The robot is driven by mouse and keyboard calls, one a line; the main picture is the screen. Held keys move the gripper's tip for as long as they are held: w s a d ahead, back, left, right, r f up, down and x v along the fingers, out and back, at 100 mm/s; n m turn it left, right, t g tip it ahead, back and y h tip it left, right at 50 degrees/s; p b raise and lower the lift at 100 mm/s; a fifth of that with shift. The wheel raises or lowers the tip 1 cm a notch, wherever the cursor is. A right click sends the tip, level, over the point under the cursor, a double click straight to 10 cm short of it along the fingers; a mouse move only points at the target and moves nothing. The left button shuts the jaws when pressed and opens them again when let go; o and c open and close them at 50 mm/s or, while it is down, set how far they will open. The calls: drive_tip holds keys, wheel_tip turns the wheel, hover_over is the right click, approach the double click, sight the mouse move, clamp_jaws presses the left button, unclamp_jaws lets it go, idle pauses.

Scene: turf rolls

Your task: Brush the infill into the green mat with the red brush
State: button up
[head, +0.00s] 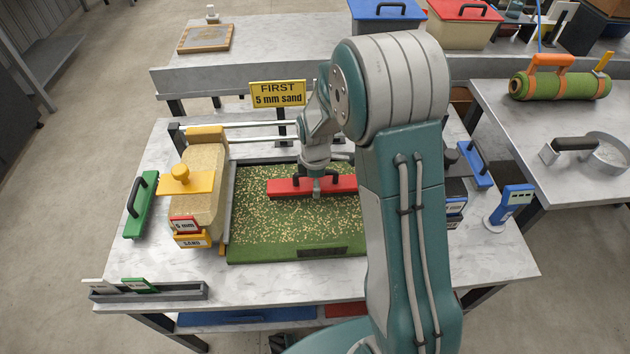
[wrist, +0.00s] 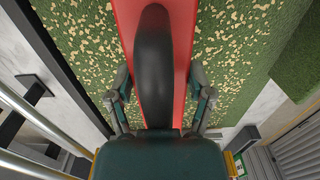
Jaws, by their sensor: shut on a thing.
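The green mat (head: 276,241) lies on the near table, with pale infill grains (head: 262,206) scattered over much of it. The red brush (head: 343,184) lies across the far part of the mat, and its right end is hidden behind my arm. My gripper (head: 317,180) is above the brush, shut on its black handle. In the wrist view, the fingers of my gripper (wrist: 160,95) sit on either side of the black handle (wrist: 154,62), and the red brush body (wrist: 126,14) runs beneath. Grains (wrist: 215,40) show on both sides of the brush. Brush contact with the mat cannot be made out.
A yellow sign (head: 277,94) reads "FIRST 5 mm sand". A blue device (head: 510,205) stands at right. A turf roll (head: 560,86) lies on the right table.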

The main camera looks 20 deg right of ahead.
hover_over(287, 224)
idle(1.2)
drive_tip(key=shift+f, duration=1.35)
idle(1.4)
drive_tip(key=shift+d, duration=0.1)
drive_tip(key=shift+s+d, duration=0.2)
drive_tip(key=shift+d, duration=0.55)
drive_tip(key=shift+s+d, duration=0.15)
drive_tip(key=shift+d, duration=0.6)
drive_tip(key=shift+w+a, duration=0.2)
drive_tip(key=shift+a, duration=0.65)
drive_tip(key=shift+w+a, duration=0.15)
drive_tip(key=shift+a, duration=0.65)
